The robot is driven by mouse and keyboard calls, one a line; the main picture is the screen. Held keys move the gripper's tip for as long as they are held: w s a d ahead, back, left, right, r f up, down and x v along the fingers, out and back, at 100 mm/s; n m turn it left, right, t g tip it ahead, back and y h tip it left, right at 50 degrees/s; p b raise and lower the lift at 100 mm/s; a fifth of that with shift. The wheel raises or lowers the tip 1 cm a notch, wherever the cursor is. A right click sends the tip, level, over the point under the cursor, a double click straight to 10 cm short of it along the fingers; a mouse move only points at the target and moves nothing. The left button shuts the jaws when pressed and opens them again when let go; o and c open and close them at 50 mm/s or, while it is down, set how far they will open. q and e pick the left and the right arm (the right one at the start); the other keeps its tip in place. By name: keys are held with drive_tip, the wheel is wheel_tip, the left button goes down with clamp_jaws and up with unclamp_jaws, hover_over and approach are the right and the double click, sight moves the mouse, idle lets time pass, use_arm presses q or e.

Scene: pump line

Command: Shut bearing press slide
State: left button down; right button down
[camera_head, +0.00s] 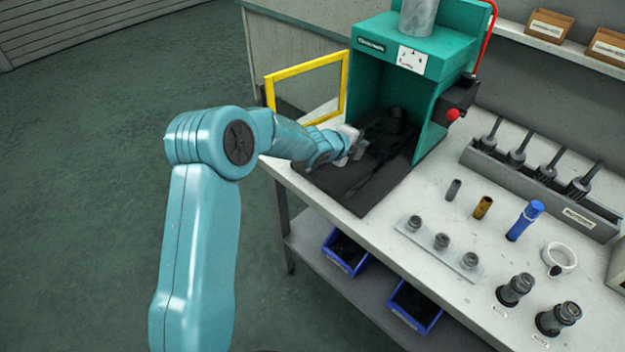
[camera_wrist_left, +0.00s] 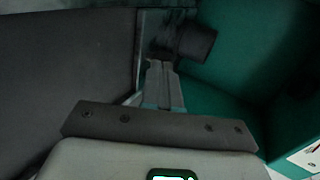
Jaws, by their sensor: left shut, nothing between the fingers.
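The green bearing press (camera_head: 420,50) stands on the bench with its front open. Its dark slide (camera_head: 350,192) reaches out of the front opening over the bench top. A dark round fixture (camera_head: 397,114) sits deeper inside the press; the wrist view shows it (camera_wrist_left: 196,42) just ahead of the fingertips. My left gripper (camera_head: 366,146) is at the mouth of the press above the slide, shut and empty. Its fingers (camera_wrist_left: 161,70) point inward, close to the fixture; whether they touch is not clear. My right gripper is not in view.
A yellow frame guard (camera_head: 308,84) stands open left of the press. A red-knobbed dark box (camera_head: 458,98) is on its right side. Several small parts, a blue cylinder (camera_head: 525,220) and a grey tool rack (camera_head: 540,190) occupy the right bench. Blue bins (camera_head: 415,306) are below.

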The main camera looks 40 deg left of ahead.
use_arm(q)
drive_tip(key=shift+w+r, duration=0.25)
idle(0.4)
